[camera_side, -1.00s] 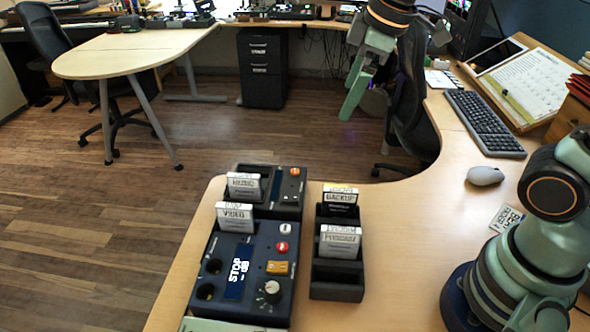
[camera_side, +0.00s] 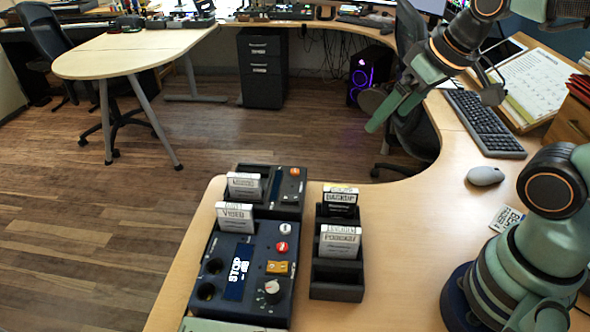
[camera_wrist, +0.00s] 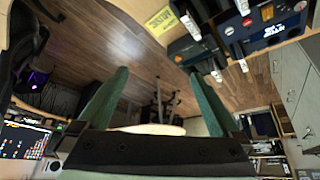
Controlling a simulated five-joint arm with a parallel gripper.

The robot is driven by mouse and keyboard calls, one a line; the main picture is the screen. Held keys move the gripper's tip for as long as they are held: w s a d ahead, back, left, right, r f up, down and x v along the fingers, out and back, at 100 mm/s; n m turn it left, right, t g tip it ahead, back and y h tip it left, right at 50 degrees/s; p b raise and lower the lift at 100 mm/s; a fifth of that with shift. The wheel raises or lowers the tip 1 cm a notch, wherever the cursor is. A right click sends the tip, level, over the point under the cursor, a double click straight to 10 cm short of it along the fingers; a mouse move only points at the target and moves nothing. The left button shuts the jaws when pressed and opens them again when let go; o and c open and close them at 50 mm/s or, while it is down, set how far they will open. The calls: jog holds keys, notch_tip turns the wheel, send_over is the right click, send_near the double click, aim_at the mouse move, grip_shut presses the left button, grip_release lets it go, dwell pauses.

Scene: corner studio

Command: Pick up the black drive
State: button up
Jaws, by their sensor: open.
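My gripper (camera_side: 388,115) is open and empty, raised well above and behind the desk drives in the side view. Its two green fingers stand apart in the wrist view (camera_wrist: 160,76). A drive labelled BACKUP (camera_side: 341,196), with a dark label band, stands in the rear slot of a black holder (camera_side: 336,291). A pale drive labelled PODCAST (camera_side: 339,242) stands in front of it. Two more pale drives, one labelled VIDEO (camera_side: 235,216) and one behind it (camera_side: 244,185), stand in the dark console.
The dark console (camera_side: 208,248) with knobs and buttons stands left of the holder near the desk edge. A mouse (camera_side: 486,175), a keyboard (camera_side: 483,122) and a small card (camera_side: 506,218) lie to the right. Desk right of the holder is clear.

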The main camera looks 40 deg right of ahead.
jog(key=m+g, duration=0.5)
jog(key=m, duration=0.3)
send_over(339, 202)
jog(key=d, duration=0.2)
jog(key=f, duration=0.7)
jog(key=shift+w+a, duration=0.15)
jog(key=shift+w, duration=0.05)
jog(key=shift+w+a+f+m+g, duration=0.1)
jog(key=shift+a+f+m+g, duration=0.25)
jog(key=shift+f, duration=0.25)
notch_tip(339, 202, down, 7)
jog(key=shift+a+f, duration=0.2)
jog(key=shift+f, duration=2.4)
jog(key=shift+c, duration=0.3)
